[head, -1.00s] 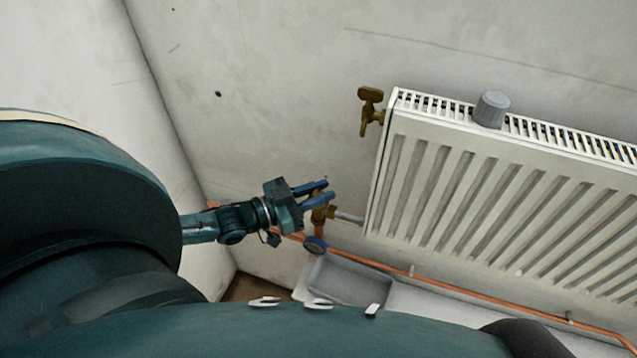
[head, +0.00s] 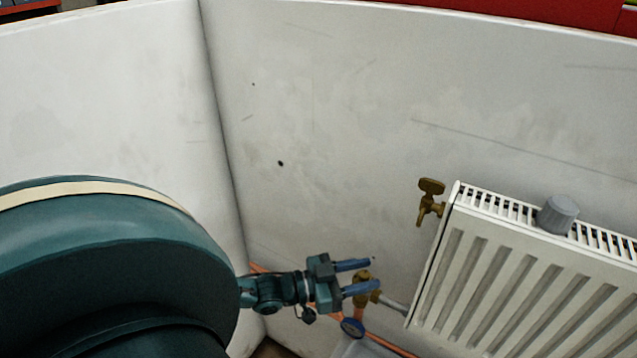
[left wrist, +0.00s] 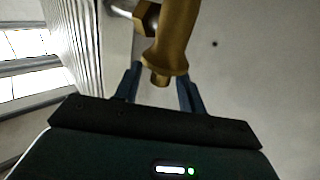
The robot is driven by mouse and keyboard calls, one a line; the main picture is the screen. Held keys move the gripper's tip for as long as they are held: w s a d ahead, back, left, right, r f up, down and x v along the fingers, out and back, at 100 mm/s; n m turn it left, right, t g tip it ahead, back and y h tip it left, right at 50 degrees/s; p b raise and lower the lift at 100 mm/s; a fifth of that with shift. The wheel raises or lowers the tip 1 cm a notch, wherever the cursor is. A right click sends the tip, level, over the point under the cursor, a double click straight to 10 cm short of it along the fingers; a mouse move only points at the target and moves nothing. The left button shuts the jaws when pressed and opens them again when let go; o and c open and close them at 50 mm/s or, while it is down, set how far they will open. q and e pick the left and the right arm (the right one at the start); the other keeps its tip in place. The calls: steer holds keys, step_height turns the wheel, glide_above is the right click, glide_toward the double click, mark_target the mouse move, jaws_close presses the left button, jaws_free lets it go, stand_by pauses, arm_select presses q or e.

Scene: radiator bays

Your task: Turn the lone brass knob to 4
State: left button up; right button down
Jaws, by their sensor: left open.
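A brass valve fitting (head: 362,293) sits at the radiator's lower left corner, on a short silver pipe. In the left wrist view the brass fitting (left wrist: 174,40) is large, with a hex nut and a flared lower end. My left gripper (head: 375,273) is open at this fitting. In the wrist view its two blue fingers stand on either side of the flared end; I cannot tell whether they touch it. A brass tap (head: 430,202) with a flat handle is at the radiator's upper left. No number marks are legible. My right gripper is out of view.
The white radiator (head: 500,275) fills the right side. A grey knob (head: 558,214) stands on its top grille. Pale walls (head: 330,110) meet in a corner behind my arm.

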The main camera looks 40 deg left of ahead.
arm_select(q)
steer(key=v, duration=1.2)
steer(key=shift+s+a, duration=0.2)
steer(key=d+f+n+g+y, duration=0.1)
steer(key=d+f+g+y, duration=0.35)
steer(key=d, duration=0.75)
steer(key=s+r+n+g+y, duration=0.3)
steer(key=s+g+y, duration=0.2)
steer(key=s+g, duration=0.2)
steer(key=w+d+f+t+h, duration=0.3)
steer(key=w+d+f+t, duration=0.2)
steer(key=f, duration=0.3)
steer(key=shift+d+m+t, duration=0.3)
steer(key=shift+d+t, duration=0.45)
steer(key=shift+d, duration=0.1)
steer(key=shift+w, duration=0.15)
steer(key=shift+c, duration=0.3)
